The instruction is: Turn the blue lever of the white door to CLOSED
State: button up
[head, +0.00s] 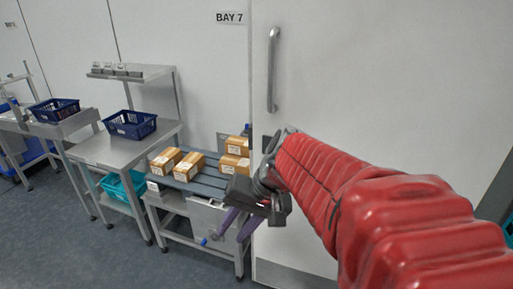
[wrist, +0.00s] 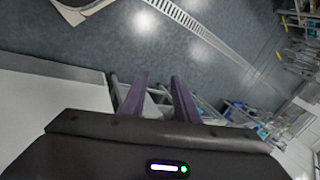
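A large white door (head: 390,90) with a vertical metal pull handle (head: 272,70) fills the right of the head view. My gripper (head: 228,236) hangs in front of the conveyor table, left of the handle and well below it. Its two purple fingers stand apart with nothing between them; the wrist view shows the same open gripper (wrist: 161,84). A small blue part (head: 204,241) shows beside the left fingertip, and another blue bit (head: 246,129) shows by the wall. I cannot tell whether either is the lever. No CLOSED marking is readable. My red-sleeved arm hides part of the door.
A conveyor table (head: 206,184) carries several cardboard boxes (head: 235,165) close behind my gripper. A steel table (head: 95,150) with a blue basket (head: 130,124) stands to its left. Grey floor (head: 60,240) is open at the front left. The wrist view shows a floor drain (wrist: 190,20).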

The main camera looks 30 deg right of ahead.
jog(key=w+d+m+t+y, duration=0.2)
jog(key=w+d+m, duration=0.2)
jog(key=d, duration=0.4)
jog(key=w+d+m+t+y, duration=0.1)
jog(key=w+d+m+t, duration=0.25)
jog(key=d, duration=0.55)
jog(key=s+d+m+t+h, duration=0.2)
jog(key=d+m+t, duration=0.3)
jog(key=d, duration=1.5)
jog(key=shift+s+r+m, duration=0.2)
jog(key=shift+m, duration=0.35)
jog(key=shift+w+a+t, duration=0.1)
jog(key=shift+w+t, duration=0.05)
jog(key=shift+t, duration=0.1)
jog(key=x, duration=1.3)
jog(key=shift+w+a+f, duration=0.1)
jog(key=shift+w+a, duration=0.05)
jog(key=shift+w, duration=0.1)
grip_shut()
